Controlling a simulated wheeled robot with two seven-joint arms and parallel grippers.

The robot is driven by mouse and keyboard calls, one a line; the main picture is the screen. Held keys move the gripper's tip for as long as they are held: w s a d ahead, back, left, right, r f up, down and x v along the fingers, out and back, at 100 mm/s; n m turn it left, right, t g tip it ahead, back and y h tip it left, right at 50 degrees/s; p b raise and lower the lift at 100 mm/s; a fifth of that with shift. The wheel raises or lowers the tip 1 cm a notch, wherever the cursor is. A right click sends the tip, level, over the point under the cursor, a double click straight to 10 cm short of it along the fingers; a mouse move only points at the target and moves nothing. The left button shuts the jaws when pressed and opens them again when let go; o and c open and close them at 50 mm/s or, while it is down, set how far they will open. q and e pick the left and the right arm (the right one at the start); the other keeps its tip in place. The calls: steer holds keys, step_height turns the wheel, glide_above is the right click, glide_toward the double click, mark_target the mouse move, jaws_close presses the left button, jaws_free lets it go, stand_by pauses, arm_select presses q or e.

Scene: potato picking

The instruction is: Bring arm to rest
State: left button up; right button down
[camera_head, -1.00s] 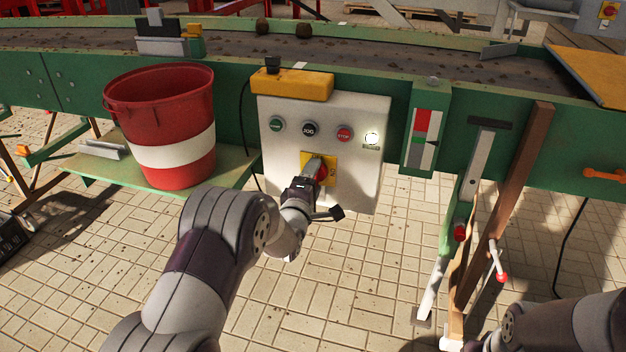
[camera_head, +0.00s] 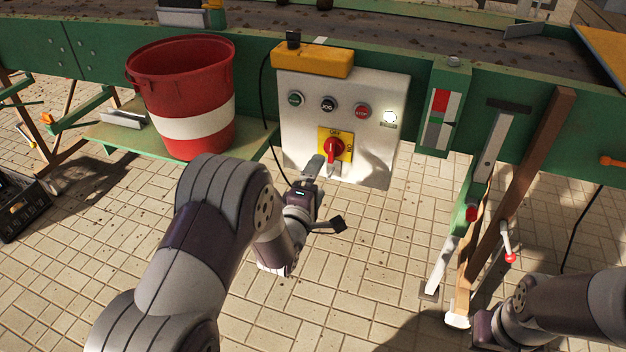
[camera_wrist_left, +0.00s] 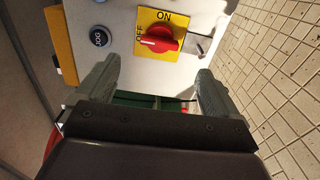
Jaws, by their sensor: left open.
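My left gripper (camera_head: 312,172) is in front of the white control box, just below and left of the red rotary switch (camera_head: 334,148) on its yellow plate. In the left wrist view the gripper (camera_wrist_left: 155,85) is open, with nothing between its fingers. The red switch (camera_wrist_left: 158,39) shows beyond the fingers, apart from them, with ON and OFF marked on the plate. My right arm (camera_head: 560,308) shows at the lower right. Its gripper fingers cannot be made out.
The white control box (camera_head: 300,121) hangs on the green conveyor frame. A red bucket (camera_head: 180,85) with a white band stands on a green shelf to the left. A wooden post (camera_head: 528,170) and levers stand to the right. Paved floor below is open.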

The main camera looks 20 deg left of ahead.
arm_select(q)
steer(key=s, duration=0.2)
steer(key=shift+s, duration=0.4)
